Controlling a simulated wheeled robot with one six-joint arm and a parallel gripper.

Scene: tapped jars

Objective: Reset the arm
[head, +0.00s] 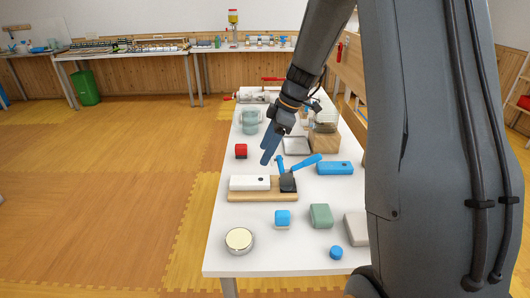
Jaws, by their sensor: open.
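My gripper (268,151) hangs from my arm above the white table (225,240), left of its middle, with blue-grey fingers pointing down and left. It is open, and I see nothing between the fingers. It looks apart from the things below, though its exact height is hard to judge. A glass jar (250,122) stands behind it on the left. Another clear container (326,117) rests on a wooden block (325,142) to the right. My arm covers part of the table's right side.
A wooden board (262,196) carries a white block (249,183) and a black block (288,183) near blue bars. Floor at left is free.

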